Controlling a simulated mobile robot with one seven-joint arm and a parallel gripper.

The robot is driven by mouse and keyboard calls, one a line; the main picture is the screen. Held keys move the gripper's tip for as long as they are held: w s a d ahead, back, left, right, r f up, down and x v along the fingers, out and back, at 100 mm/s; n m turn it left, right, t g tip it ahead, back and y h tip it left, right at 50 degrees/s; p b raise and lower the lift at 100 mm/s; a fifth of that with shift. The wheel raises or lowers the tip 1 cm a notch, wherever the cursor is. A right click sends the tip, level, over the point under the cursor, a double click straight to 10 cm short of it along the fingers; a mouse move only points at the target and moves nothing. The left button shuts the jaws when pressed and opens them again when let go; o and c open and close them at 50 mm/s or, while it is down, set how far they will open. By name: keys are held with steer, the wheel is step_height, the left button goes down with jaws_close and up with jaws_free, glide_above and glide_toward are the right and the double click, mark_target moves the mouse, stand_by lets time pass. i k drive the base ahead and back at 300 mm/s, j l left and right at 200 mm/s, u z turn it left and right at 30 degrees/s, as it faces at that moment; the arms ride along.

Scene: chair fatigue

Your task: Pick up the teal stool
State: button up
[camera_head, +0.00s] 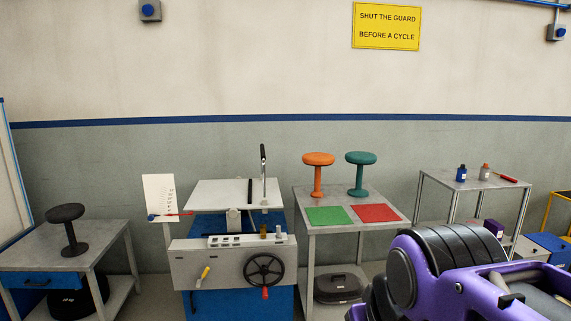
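The teal stool (360,173) stands upright on a grey table (320,213), near the table's back edge. It has a round padded seat, a single stem and a round foot. An orange stool (318,174) of the same shape stands just to its left, a small gap apart. My purple and black arm (480,276) fills the lower right of the view. My gripper itself is not in view, so its state and distance from the stool do not show.
A green mat (328,215) and a red mat (376,212) lie in front of the stools. A machine with a handwheel (264,269) stands left of the table. A black stool (68,229) is on the left bench. Bottles (461,173) stand on a right table.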

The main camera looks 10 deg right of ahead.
mark_target(360, 159)
steer(key=i+l, duration=0.35)
steer(key=i, duration=0.25)
steer(key=i+l, duration=0.4)
steer(key=i, duration=0.15)
steer(key=i+l, duration=0.35)
steer(key=i, duration=0.25)
